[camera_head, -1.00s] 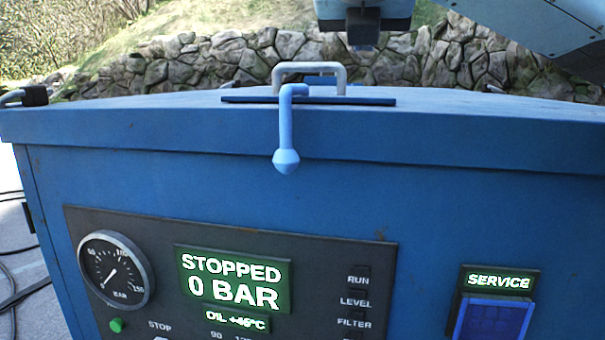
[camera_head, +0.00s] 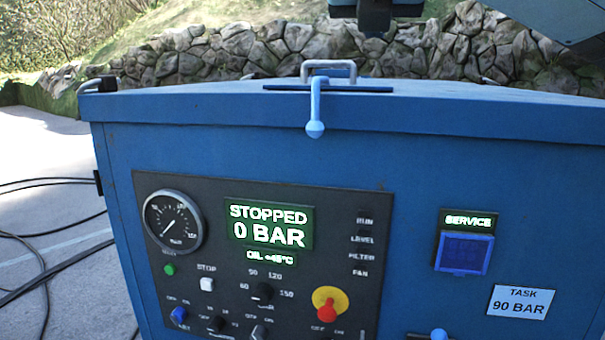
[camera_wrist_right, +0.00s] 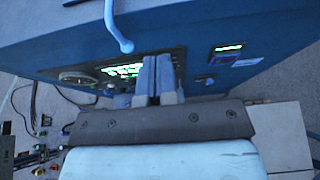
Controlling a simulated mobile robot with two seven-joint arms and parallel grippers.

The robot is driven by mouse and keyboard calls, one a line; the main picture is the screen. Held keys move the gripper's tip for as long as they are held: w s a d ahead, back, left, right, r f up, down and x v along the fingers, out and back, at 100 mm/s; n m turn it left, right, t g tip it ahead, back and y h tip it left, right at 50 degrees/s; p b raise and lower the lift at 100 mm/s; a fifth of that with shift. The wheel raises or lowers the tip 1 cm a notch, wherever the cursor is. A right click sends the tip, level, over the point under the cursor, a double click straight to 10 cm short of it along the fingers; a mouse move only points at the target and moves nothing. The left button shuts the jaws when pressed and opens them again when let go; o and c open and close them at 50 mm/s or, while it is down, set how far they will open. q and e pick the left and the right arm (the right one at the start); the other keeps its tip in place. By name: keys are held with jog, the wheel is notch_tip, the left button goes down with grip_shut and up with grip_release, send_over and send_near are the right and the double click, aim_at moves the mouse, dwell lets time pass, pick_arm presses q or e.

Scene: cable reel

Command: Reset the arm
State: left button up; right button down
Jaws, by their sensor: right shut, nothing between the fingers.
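My right gripper (camera_wrist_right: 157,78) shows in the right wrist view with its two fingers together and nothing between them. It is raised in front of a blue machine (camera_head: 400,160). Part of my right arm (camera_head: 530,18) crosses the top right of the head view, and the fingers cannot be made out there. My left arm is not in view.
A light-blue lever (camera_head: 315,110) hangs over the machine lid's front edge. The control panel (camera_head: 340,220) has a gauge (camera_head: 173,222) and a screen (camera_head: 268,228) reading STOPPED, 0 BAR. A label (camera_head: 520,301) reads TASK 90 BAR. Cables (camera_head: 40,270) lie on the ground at left.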

jog(key=w+a+f+m+g+y, duration=0.15)
jog(key=w+a+f+y, duration=0.25)
jog(key=f, duration=0.7)
jog(key=w+a+f+m+g+y, duration=0.1)
jog(key=w+a+f+m+y, duration=0.25)
jog(key=f, duration=0.75)
notch_tip(320, 180, down, 22)
jog(key=m+y, duration=0.4)
jog(key=m, duration=0.4)
jog(key=s+d+f+m+h, duration=0.1)
jog(key=s+d+f+m, duration=0.2)
jog(key=f, duration=0.5)
jog(key=s+d+f+m, duration=0.2)
jog(key=s+f+m, duration=0.15)
jog(key=f, duration=0.35)
jog(key=s+d+f+m+h, duration=0.1)
jog(key=s+d+f+m, duration=0.2)
jog(key=f, duration=0.5)
jog(key=s+d+f+m+h, duration=0.1)
jog(key=s+d+f+m, duration=0.3)
jog(key=s+f, duration=0.3)
jog(key=s+d+f+m+h, duration=0.2)
jog(key=s+d+f+m, duration=0.2)
jog(key=s, duration=0.9)
jog(key=d+f, duration=0.3)
jog(key=f, duration=0.1)
jog(key=shift+t, duration=0.35)
